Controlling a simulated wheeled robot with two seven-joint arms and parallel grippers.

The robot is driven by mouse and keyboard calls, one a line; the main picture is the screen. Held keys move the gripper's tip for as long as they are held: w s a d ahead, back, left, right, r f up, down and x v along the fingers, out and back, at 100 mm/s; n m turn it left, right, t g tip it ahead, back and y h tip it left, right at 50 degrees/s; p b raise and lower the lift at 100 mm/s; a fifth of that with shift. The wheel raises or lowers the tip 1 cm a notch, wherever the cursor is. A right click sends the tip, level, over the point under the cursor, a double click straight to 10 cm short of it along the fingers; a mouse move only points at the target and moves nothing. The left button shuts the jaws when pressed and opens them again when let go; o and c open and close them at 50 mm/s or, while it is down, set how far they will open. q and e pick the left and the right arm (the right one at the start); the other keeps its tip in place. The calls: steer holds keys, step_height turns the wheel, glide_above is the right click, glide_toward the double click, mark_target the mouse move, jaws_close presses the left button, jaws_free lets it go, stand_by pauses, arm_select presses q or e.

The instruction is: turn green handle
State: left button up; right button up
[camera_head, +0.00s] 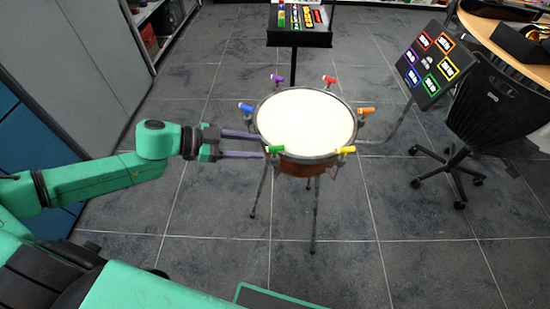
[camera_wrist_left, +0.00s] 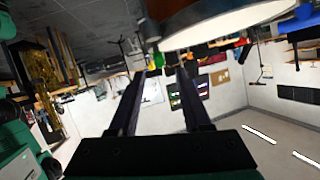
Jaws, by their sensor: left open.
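The green handle (camera_head: 275,149) sticks out from the near left rim of a round drum (camera_head: 305,120) with a white top. My left gripper (camera_head: 262,145) comes in from the left with its two long fingers apart. Its fingertips are close to the green handle, and nothing shows clamped between them. In the left wrist view, the open fingers (camera_wrist_left: 160,75) point away from the camera. A green piece at the drum's edge, likely the green handle (camera_wrist_left: 151,28), shows just above them there. I cannot tell whether the fingers touch it. My right gripper is not in view.
Blue (camera_head: 245,107), purple (camera_head: 276,78), red (camera_head: 328,79), orange (camera_head: 366,110) and yellow (camera_head: 347,150) handles ring the drum. A panel with coloured labels (camera_head: 429,66) stands at right, near a black chair (camera_head: 490,110). A stand (camera_head: 298,38) is behind. Floor at front is open.

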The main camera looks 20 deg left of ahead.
mark_target(276, 148)
arm_select(q)
steer(key=x, duration=0.6)
steer(key=shift+w+d+r+p, duration=0.1)
steer(key=shift+d+p, duration=0.05)
steer(key=shift+p, duration=0.2)
steer(key=shift+w+d+f, duration=0.1)
steer(key=shift+d+f, duration=0.1)
jaws_close()
